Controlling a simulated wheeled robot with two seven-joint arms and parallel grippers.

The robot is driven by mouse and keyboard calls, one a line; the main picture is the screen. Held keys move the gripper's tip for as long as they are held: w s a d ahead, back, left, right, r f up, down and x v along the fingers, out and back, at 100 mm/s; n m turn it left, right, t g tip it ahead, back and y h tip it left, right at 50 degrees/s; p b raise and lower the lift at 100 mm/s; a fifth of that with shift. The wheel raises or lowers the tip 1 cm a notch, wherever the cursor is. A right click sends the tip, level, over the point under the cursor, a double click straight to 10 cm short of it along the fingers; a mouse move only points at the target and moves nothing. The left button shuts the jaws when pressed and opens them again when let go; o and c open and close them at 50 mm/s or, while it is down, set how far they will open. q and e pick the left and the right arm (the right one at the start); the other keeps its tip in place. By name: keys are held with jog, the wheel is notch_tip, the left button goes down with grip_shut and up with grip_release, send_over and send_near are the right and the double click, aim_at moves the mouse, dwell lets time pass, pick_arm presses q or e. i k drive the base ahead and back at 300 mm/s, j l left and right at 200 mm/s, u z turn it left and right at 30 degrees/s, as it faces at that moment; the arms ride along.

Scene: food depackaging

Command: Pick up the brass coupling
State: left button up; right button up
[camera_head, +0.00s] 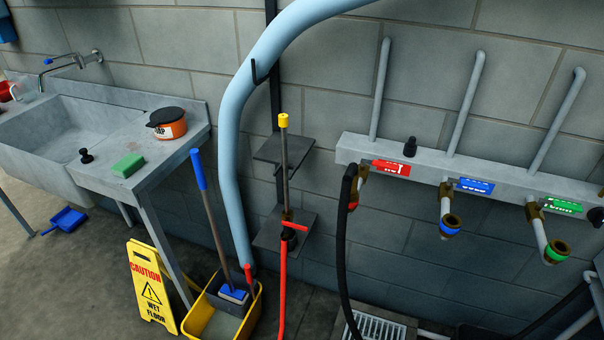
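Several brass-coloured fittings show, and I cannot tell which one is the brass coupling. On the wall manifold (440,177), one brass fitting sits at the red label (391,168), beside the black hose (341,240). A brass-coloured outlet with a blue ring (450,226) hangs under the blue label (475,186). Another with a green ring (556,251) hangs at the end of a grey pipe, below the green label (562,205). Neither of my grippers is in view.
A lance with a yellow tip (283,121) and red hose (282,290) stands at a wall bracket. A floor grate (375,326) lies below.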

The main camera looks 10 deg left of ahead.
aim_at(352, 172)
jog(key=j, duration=0.7)
jog(key=i+j, duration=0.1)
jog(key=j, duration=0.55)
